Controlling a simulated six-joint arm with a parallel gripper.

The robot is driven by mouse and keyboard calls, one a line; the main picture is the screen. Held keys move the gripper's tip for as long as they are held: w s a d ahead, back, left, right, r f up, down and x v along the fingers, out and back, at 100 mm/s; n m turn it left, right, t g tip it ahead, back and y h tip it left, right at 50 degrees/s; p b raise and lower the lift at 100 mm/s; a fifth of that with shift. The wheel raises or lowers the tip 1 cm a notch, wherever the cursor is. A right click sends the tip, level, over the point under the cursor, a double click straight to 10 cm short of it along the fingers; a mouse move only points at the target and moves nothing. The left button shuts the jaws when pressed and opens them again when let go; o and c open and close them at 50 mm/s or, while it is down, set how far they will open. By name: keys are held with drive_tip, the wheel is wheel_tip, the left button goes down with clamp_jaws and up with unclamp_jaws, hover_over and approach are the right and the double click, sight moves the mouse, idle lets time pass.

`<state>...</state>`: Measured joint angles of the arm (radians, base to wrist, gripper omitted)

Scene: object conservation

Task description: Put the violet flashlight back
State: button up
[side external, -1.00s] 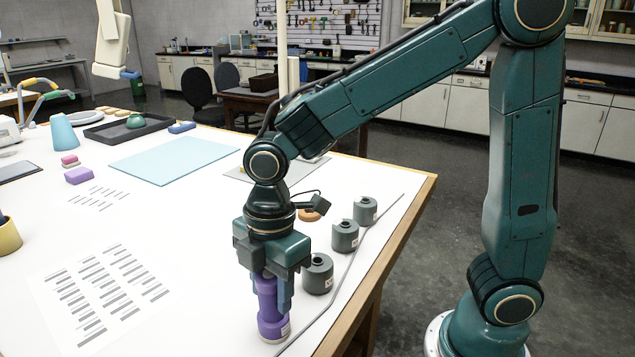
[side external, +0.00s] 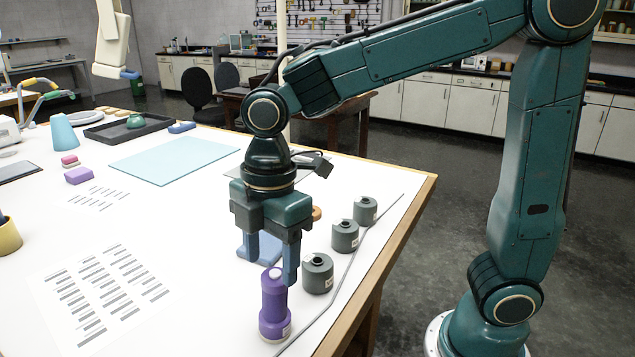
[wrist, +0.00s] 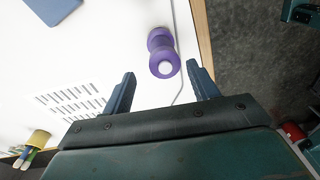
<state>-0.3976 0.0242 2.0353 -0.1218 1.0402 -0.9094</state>
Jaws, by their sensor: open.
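The violet flashlight (side external: 273,305) stands upright on the white table near its right edge, in front of a row of dark grey round holders. It also shows in the wrist view (wrist: 161,50), just beyond and between the fingertips. My gripper (side external: 271,264) is open and empty, raised above and slightly behind the flashlight, with the fingers pointing down. In the wrist view the two fingers (wrist: 160,74) are spread apart, with nothing between them. The nearest grey holder (side external: 318,274) is right of the flashlight, and two more (side external: 345,236) (side external: 365,210) stand behind it.
A grey cable (side external: 325,308) runs along the table's right side beside the flashlight. A blue object (side external: 268,250) sits behind the fingers, partly hidden. A printed sheet (side external: 100,290) lies left. A light blue mat (side external: 172,160) and a dark tray (side external: 105,131) are farther back.

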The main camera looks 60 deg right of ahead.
drive_tip(key=r, duration=0.6)
drive_tip(key=shift+d+r, duration=0.25)
idle(0.3)
drive_tip(key=s+d+f+m+t, duration=0.2)
drive_tip(key=s+d+m+t, duration=0.3)
drive_tip(key=s+d+m, duration=0.7)
drive_tip(key=d+m, duration=0.2)
drive_tip(key=m, duration=0.2)
drive_tip(key=shift+d+f+h, duration=0.15)
drive_tip(key=shift+f+h, duration=0.15)
drive_tip(key=shift+h, duration=0.1)
drive_tip(key=shift+s, duration=0.1)
drive_tip(key=shift+c, duration=0.5)
